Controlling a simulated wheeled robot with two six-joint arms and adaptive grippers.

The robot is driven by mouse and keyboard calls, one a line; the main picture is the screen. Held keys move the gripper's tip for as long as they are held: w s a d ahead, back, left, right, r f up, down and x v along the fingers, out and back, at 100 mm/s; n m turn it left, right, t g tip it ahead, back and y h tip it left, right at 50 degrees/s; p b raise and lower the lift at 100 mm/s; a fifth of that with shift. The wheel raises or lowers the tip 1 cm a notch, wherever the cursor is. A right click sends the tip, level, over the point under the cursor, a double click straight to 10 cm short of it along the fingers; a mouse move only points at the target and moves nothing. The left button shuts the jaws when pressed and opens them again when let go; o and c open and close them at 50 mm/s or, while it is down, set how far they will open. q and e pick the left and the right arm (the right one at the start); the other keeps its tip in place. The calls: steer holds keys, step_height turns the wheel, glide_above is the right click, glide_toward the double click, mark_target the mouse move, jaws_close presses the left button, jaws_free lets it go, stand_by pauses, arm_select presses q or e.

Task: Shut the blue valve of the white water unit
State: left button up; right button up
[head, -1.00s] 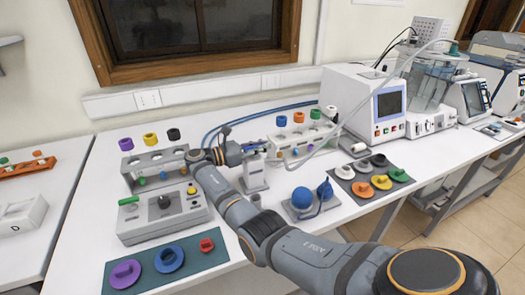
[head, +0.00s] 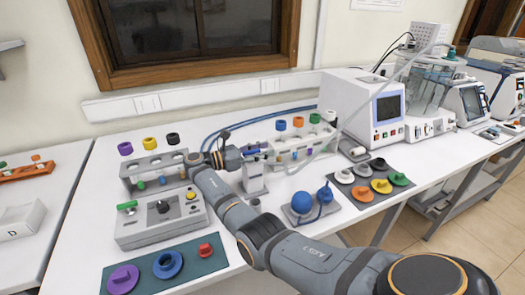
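The white water unit (head: 254,181) is a small upright white stand near the middle of the bench. A small blue part at its top, which looks like the blue valve (head: 251,152), lies roughly level beside my gripper. My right gripper (head: 243,156) reaches in from the left side of the unit, with its fingertips at the valve. The fingers are dark and small here, so I cannot tell whether they are open, shut or touching the valve. My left gripper is not in view.
A grey control box (head: 163,220) and a grey tube rack (head: 155,171) stand left of my arm. A blue ball device (head: 302,199) stands to the right. Blue hoses (head: 250,121) run behind. A white instrument (head: 352,97) stands at the back right.

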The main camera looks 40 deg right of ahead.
step_height(320, 180, up, 10)
stand_by(0.4)
stand_by(0.3)
